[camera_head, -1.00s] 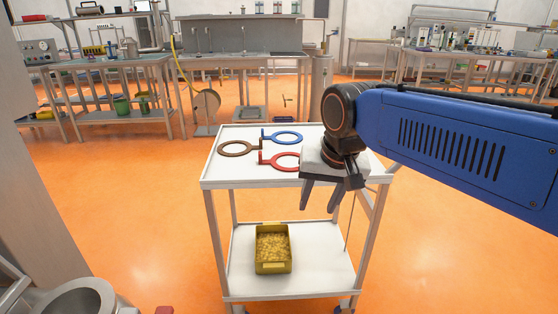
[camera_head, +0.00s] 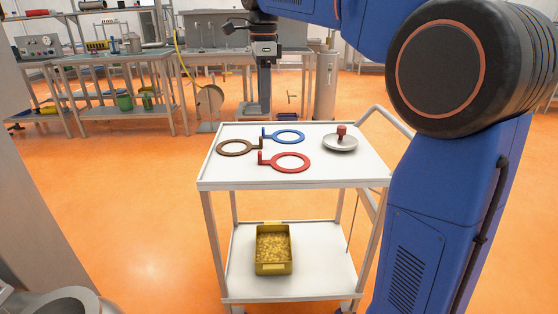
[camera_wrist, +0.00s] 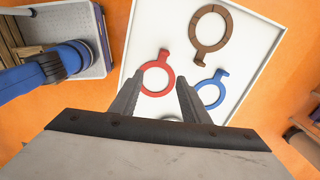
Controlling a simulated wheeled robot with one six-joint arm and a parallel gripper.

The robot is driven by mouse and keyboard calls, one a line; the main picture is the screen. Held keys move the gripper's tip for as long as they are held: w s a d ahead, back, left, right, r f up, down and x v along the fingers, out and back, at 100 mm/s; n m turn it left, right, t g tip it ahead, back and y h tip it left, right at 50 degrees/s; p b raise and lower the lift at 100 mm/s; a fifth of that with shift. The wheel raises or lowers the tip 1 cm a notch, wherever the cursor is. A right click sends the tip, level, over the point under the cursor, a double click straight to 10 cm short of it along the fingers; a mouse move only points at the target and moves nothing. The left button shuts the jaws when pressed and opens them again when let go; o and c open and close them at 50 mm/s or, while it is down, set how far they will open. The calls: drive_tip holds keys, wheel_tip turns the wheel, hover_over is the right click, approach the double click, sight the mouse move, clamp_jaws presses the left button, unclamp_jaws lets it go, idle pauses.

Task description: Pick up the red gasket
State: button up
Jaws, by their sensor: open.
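The red gasket (camera_head: 272,161), a flat ring with an upright tab, lies on the white cart top (camera_head: 225,175), nearest the front edge of the three gaskets. The wrist view shows the red gasket (camera_wrist: 157,64) ahead of and between my fingertips, with the near part of its ring partly between them. My gripper (camera_head: 264,108) hangs pointing down, high above the cart, and in the head view it appears beyond the cart's back edge. Its fingers (camera_wrist: 160,84) are apart and empty in the wrist view. Nothing hides the red gasket in the head view.
A blue gasket (camera_head: 274,136) and a brown gasket (camera_head: 222,149) lie close by the red one. A metal dish-like lid with a red knob (camera_head: 341,147) sits at the cart's right. A yellow bin (camera_head: 273,268) stands on the lower shelf.

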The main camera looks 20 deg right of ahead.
drive_tip(key=shift+m, duration=0.8)
drive_tip(key=f, duration=0.4)
drive_tip(key=w+f, duration=0.1)
drive_tip(key=f, duration=0.2)
drive_tip(key=w+f, duration=0.1)
drive_tip(key=f, duration=0.3)
drive_tip(key=shift+w+a+f, duration=0.25)
drive_tip(key=shift+a+f, duration=0.05)
drive_tip(key=shift+a, duration=0.05)
drive_tip(key=f, duration=0.4)
drive_tip(key=shift+s, duration=0.4)
drive_tip(key=shift+f, duration=0.6)
drive_tip(key=shift+c, duration=0.3)
clamp_jaws()
